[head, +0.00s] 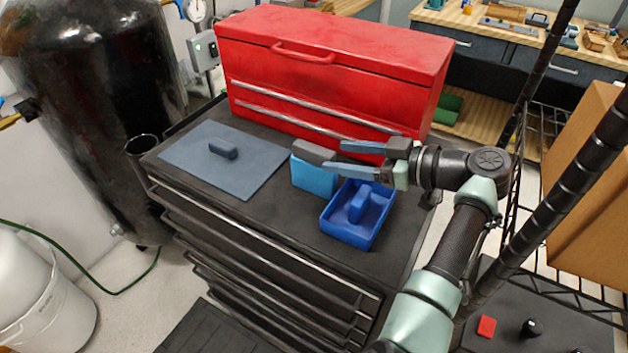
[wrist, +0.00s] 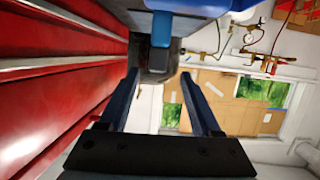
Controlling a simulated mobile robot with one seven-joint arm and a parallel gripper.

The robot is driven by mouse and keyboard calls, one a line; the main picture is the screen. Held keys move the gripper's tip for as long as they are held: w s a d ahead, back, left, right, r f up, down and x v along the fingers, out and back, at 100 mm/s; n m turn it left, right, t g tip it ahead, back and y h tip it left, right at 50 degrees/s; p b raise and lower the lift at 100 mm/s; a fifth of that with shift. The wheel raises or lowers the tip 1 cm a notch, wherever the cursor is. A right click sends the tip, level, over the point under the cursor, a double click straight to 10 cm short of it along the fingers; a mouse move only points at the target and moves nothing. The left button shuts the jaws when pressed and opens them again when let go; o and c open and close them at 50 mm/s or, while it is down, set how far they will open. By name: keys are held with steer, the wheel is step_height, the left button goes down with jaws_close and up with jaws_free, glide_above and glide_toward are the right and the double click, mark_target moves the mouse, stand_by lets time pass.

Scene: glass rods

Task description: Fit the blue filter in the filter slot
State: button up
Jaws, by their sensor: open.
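A light blue block with a grey top (head: 315,176) stands upright on the dark cabinet top; it looks like the blue filter. Right of it and nearer the front lies a dark blue square tray (head: 333,227) with raised walls and a raised blue piece (head: 359,204) inside. No frame clearly labels the filter slot. My gripper (head: 337,160) is open and empty, reaching in from the right, its fingertips close to the block's grey top. In the wrist view the open fingers (wrist: 160,88) point toward a grey and blue shape (wrist: 160,30). Contact cannot be told.
A red toolbox (head: 335,75) stands close behind my gripper. A flat grey-blue panel with a dark handle (head: 224,163) lies on the left of the cabinet top. A wire rack with a dark post (head: 545,75) stands at the right. The cabinet's front strip is clear.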

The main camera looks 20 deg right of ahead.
mark_target(314, 154)
steer(key=shift+a+f, duration=0.1)
steer(key=shift+f, duration=0.1)
steer(key=p+x, duration=0.1)
steer(key=x, duration=0.6)
steer(key=shift+w+p, duration=0.2)
steer(key=shift+p, duration=0.1)
steer(key=shift+c, duration=0.2)
jaws_close()
